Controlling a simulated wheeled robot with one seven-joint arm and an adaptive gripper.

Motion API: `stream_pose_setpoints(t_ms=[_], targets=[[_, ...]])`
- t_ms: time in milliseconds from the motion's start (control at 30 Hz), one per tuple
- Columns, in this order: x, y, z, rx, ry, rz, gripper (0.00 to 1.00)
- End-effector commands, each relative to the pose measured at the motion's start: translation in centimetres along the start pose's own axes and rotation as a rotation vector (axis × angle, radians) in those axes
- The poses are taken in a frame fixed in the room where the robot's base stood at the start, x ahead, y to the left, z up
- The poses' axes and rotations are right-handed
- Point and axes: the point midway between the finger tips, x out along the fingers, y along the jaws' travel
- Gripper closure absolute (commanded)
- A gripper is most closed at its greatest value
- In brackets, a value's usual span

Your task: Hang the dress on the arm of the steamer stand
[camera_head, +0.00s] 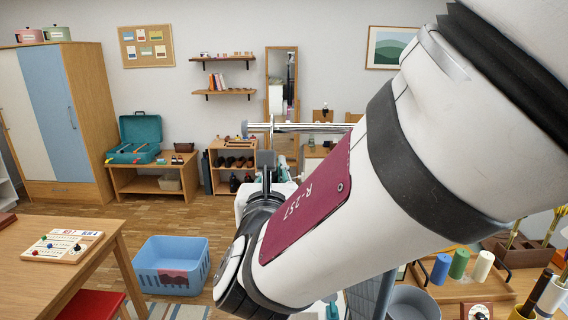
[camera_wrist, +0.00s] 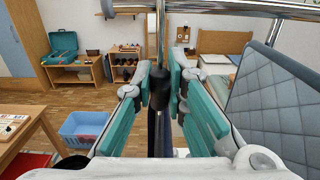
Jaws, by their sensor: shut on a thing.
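My gripper (camera_wrist: 160,88) has its teal pads closed on a dark upright piece (camera_wrist: 160,97) with a thin metal shaft rising above it. It looks like the neck of the dress's hanger, seen edge-on, but I cannot be sure. A narrow dark blue strip (camera_wrist: 155,140) below may be the dress; its shape is hidden. The steamer stand's chrome arm (camera_wrist: 225,8) crosses the top of the wrist view, above and beyond my fingers. In the head view the chrome arm (camera_head: 310,127) runs level behind my arm, which covers most of my gripper. I cannot tell whether the hook touches it.
A quilted grey-blue board (camera_wrist: 275,90) stands close on the right of the wrist view. A blue basket (camera_head: 172,265) sits on the floor at left, near a wooden table (camera_head: 95,262). A shoe rack (camera_head: 232,150) and a low bench (camera_head: 150,172) stand behind. Floor between them is clear.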

Motion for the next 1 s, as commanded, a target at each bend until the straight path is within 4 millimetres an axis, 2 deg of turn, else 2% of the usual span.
stream_pose_setpoints(t_ms=[267, 1000], targets=[[0.9, 0.0, 0.3, 0.002, -0.001, 0.001, 1.0], [6.2, 0.0, 0.2, 0.002, -0.001, 0.001, 1.0]])
